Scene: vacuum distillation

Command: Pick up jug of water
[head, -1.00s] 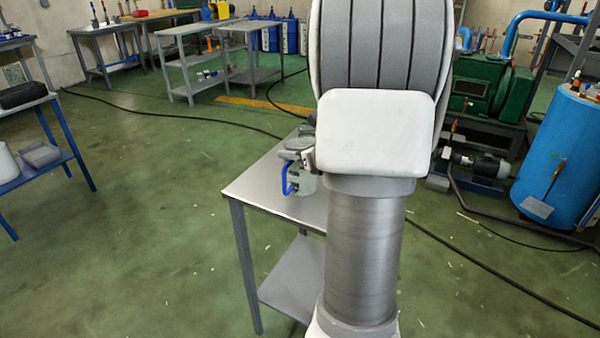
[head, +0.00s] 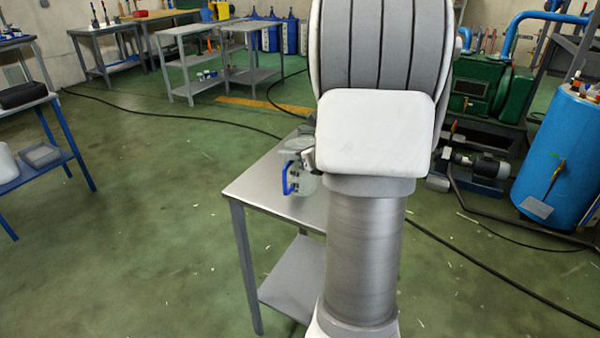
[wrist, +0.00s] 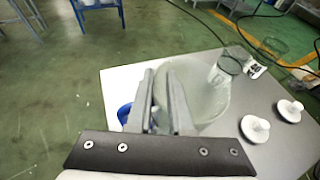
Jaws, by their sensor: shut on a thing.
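The jug (head: 306,184) is a translucent vessel with a blue handle (head: 287,178). In the head view it is at the left part of the small metal table (head: 252,186), partly hidden by my arm. In the wrist view, the jug's pale body (wrist: 208,100) shows behind and right of my gripper (wrist: 159,82), with some blue handle (wrist: 123,114) left of the fingers. My gripper is shut on the jug, apparently at its handle side. The jug looks roughly upright. I cannot tell whether its base touches the table.
In the wrist view, two white knobbed pieces (wrist: 255,129) (wrist: 289,110) and a clear glass vessel (wrist: 228,67) stand on the tabletop near the jug. Green floor (head: 150,210) is open to the left. A blue tank (head: 562,150) stands at the right.

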